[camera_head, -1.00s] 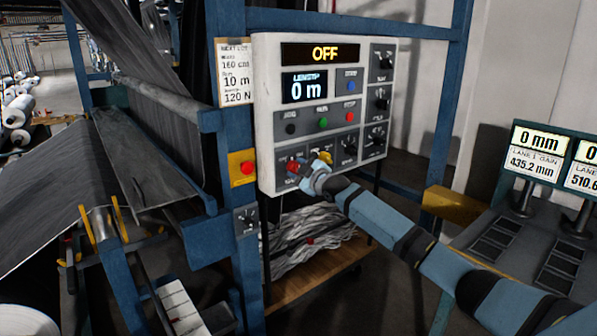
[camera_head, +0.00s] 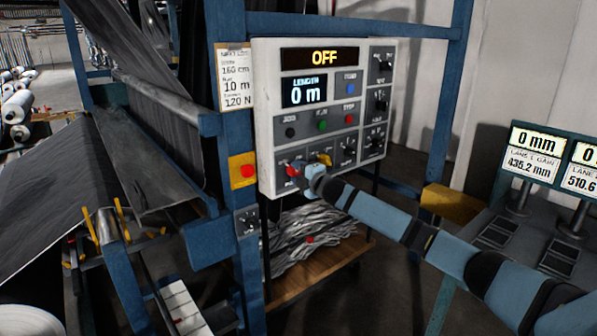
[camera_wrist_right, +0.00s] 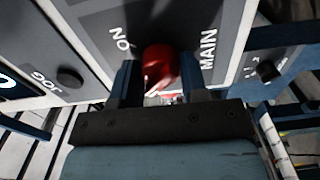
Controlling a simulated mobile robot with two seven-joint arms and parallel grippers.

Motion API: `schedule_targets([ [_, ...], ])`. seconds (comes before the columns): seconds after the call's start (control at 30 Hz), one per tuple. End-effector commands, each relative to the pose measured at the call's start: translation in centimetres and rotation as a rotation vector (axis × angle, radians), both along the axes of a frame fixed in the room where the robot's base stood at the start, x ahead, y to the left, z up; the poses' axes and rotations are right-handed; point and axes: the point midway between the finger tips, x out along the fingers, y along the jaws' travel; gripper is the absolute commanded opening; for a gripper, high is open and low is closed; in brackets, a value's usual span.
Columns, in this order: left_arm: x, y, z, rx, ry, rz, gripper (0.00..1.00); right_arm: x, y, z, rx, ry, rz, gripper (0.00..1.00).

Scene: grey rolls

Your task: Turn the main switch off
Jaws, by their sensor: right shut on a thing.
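The main switch is a red knob (camera_wrist_right: 160,68) on the grey control panel (camera_head: 262,110), beside the words ON and MAIN in the right wrist view. My right gripper (camera_wrist_right: 160,85) is shut on this red knob, with one dark finger on each side. In the head view the red main switch (camera_head: 292,170) shows at the panel's lower left, partly behind my right gripper (camera_head: 303,173). The panel's top display (camera_head: 324,57) reads OFF. The knob's exact pointing direction is hard to tell. My left gripper is not in view.
A yellow-topped knob (camera_head: 325,159) sits just right of the main switch. A red button on a yellow box (camera_head: 247,171) is on the blue post to the left. Black dials line the panel's right side. Lane displays (camera_head: 533,153) stand at the right.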

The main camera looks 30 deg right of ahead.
Motion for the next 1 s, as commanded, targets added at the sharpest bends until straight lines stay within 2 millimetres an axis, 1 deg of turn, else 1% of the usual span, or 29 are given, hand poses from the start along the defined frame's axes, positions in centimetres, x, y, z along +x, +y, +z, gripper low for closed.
schedule_targets([
  [0.2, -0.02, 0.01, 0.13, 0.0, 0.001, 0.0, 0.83, 0.01, 0.03, 0.04, -0.036, -0.004, 0.001, 0.17],
  [0.6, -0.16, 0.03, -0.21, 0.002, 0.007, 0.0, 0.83, 0.01, 0.01, 0.03, -0.041, -0.003, 0.0, 0.17],
  [0.63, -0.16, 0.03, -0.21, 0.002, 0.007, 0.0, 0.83, 0.01, 0.01, 0.03, -0.041, -0.003, 0.0, 0.45],
  [0.67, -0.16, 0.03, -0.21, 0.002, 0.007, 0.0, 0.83, 0.01, 0.01, 0.03, -0.041, -0.003, 0.0, 0.52],
  [0.7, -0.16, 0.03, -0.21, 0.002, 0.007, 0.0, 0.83, 0.01, 0.0, 0.03, -0.041, -0.003, 0.0, 0.61],
  [0.73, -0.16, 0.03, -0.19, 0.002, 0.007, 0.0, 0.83, 0.01, 0.0, 0.03, -0.041, -0.003, 0.0, 0.66],
  [1.0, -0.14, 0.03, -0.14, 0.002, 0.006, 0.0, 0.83, -0.04, -0.01, 0.0, -0.04, -0.003, 0.0, 0.66],
])
